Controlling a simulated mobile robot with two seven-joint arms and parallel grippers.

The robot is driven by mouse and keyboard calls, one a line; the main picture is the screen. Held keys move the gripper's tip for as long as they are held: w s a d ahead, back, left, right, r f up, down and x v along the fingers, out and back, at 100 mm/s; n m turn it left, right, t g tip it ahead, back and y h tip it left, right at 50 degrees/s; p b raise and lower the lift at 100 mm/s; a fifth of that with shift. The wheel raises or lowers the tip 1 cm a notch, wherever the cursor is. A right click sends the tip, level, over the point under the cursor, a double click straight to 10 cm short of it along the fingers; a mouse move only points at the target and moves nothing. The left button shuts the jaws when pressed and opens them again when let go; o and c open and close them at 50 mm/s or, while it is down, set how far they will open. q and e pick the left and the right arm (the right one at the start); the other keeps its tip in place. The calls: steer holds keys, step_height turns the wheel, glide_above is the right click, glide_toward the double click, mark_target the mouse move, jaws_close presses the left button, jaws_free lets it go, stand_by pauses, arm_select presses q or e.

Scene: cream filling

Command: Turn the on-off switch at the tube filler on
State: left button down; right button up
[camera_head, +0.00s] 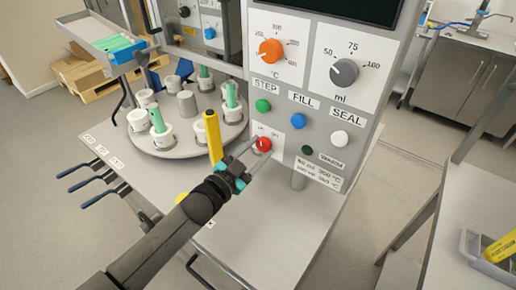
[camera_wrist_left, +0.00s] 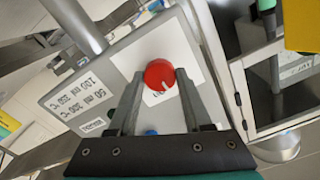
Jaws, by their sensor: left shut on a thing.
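The on-off switch is a red round knob (camera_head: 264,144) with a small label above it, low on the grey panel of the tube filler (camera_head: 235,230). My left gripper (camera_head: 259,149) reaches it from the lower left, with a finger on either side. In the left wrist view the knob (camera_wrist_left: 160,73) sits between the two fingertips of my left gripper (camera_wrist_left: 159,78), which are shut on it. A pale mark on the knob points toward the wrist in that view. The fingers partly hide the panel label. My right gripper is not in view.
A yellow post (camera_head: 213,137) stands just left of my left gripper. A turntable (camera_head: 182,146) with white holders and green tubes lies beyond it. Green, blue, white and dark green buttons and two larger dials share the panel. A side table (camera_head: 462,255) stands at right.

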arm_select(q)
steer(key=m, duration=0.3)
steer(key=shift+m, duration=2)
steer(key=shift+c, duration=1.7)
jaws_free()
steer(key=v, duration=1.5)
steer(key=shift+s+a, duration=0.1)
